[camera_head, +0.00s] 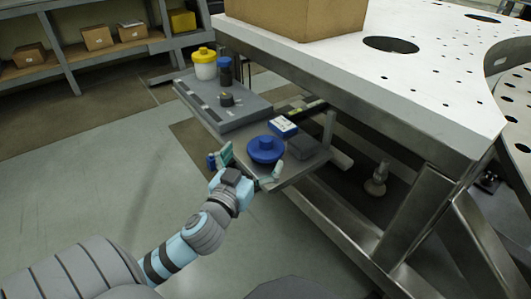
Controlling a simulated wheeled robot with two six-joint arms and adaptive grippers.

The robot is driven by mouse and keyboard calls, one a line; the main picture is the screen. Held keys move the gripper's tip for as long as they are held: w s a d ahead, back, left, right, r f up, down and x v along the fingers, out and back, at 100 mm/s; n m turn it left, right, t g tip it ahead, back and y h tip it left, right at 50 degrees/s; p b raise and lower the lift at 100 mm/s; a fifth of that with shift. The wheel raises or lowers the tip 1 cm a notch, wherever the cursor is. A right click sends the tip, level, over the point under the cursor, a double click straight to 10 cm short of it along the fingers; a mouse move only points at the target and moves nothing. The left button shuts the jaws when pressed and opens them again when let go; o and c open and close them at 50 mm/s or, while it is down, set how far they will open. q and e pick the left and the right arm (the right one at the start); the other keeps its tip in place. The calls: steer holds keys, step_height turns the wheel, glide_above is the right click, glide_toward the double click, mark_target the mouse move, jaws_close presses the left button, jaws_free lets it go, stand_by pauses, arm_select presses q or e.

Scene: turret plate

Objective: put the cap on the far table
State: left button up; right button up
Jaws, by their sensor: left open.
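The blue round cap (265,147), with a raised knob on top, sits at the near end of a low grey side table (292,170). My left gripper (252,160) is open at the near side of the cap. One finger is to the left of the cap and the other to its lower right. I cannot tell whether either finger touches it. A large white perforated table (440,100) stands to the right. My right gripper is out of view.
A cardboard box (300,15) is on the white table. Floor at left is clear.

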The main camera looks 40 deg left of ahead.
mark_target(263, 146)
arm_select(q)
steer(key=b+x, duration=0.1)
steer(key=x, duration=0.5)
steer(key=shift+w+d+f+b, duration=0.1)
steer(key=shift+w+f+b, duration=0.05)
steer(key=shift+w+b, duration=0.3)
steer(key=shift+s, duration=0.1)
steer(key=shift+c, duration=1)
steer(key=c, duration=1.9)
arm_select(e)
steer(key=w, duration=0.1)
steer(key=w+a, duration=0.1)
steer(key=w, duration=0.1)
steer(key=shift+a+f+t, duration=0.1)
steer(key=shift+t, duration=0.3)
